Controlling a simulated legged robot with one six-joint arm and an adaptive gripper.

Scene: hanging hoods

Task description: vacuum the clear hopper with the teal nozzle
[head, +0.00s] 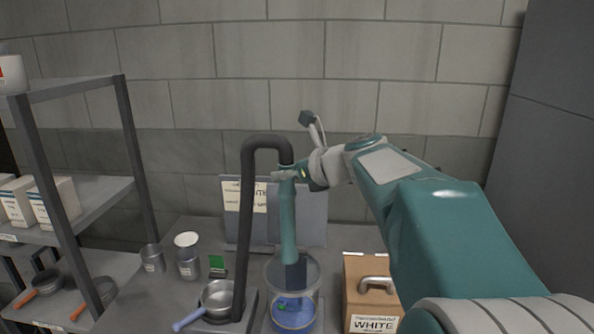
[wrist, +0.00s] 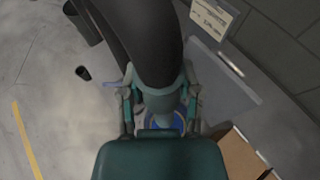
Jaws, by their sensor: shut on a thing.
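The teal nozzle (head: 288,220) hangs upright from a black hose (head: 247,215), which arches over its top. My gripper (head: 290,175) is shut on the nozzle's upper part. In the wrist view my gripper (wrist: 160,100) has a finger on each side of the nozzle (wrist: 160,104), below the thick hose (wrist: 145,40). The clear hopper (head: 312,278) stands below. The nozzle's dark lower end reaches inside its rim. Blue material and a small green piece show at the hopper's bottom. I cannot tell whether the tip touches them. In the wrist view the nozzle and gripper hide most of the hopper.
A cardboard box (head: 355,285) labelled WHITE stands close right of the hopper. A metal pan (head: 216,298) with a blue handle is to the left. Metal cups (head: 152,258) and a green card (head: 217,266) are further left. Grey panels (head: 315,215) stand behind. Shelving (head: 130,150) is at left.

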